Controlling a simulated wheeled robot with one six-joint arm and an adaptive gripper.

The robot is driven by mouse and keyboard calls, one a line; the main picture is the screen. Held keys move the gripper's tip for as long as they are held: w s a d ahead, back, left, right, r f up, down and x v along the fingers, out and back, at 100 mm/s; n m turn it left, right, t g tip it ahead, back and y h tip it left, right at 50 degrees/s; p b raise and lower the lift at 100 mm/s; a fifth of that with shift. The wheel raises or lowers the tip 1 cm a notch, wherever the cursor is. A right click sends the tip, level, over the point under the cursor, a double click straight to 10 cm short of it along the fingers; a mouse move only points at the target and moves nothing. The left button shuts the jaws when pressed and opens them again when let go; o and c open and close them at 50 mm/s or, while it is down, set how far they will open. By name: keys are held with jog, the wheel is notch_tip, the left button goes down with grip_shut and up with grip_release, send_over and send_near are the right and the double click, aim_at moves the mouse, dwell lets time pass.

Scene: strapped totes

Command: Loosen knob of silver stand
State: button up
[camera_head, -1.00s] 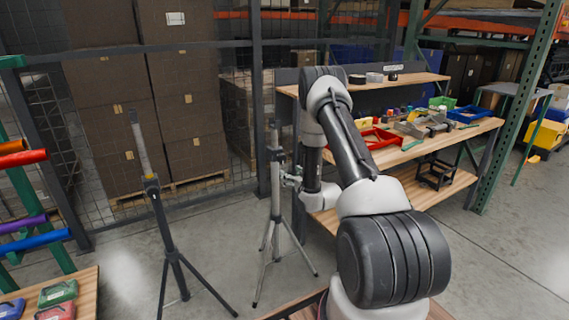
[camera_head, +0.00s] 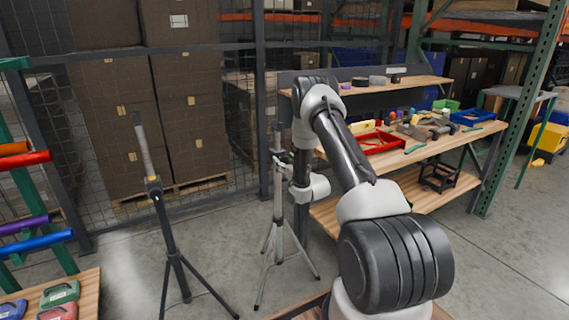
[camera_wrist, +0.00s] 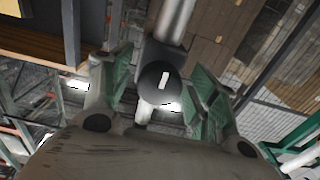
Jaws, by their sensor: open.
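The silver stand (camera_head: 278,200) stands upright on its tripod legs left of the workbench in the head view. Its pole also shows in the wrist view (camera_wrist: 177,18). The knob (camera_wrist: 158,84) is a dark round cap with a white mark, and lies between my two fingers in the wrist view. My gripper (camera_wrist: 160,66) is open, with a green-padded finger on each side of the knob and visible gaps to both. In the head view my gripper (camera_head: 284,159) is small beside the pole, and the knob cannot be made out there.
A dark stand (camera_head: 166,235) with a light upper tube is to the left. The workbench (camera_head: 398,158) with a red tray (camera_head: 376,143) and tools is right of the silver stand. Mesh fencing and stacked boxes (camera_head: 190,105) are behind. Bare floor lies between the stands.

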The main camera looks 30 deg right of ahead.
jog(key=c, duration=1)
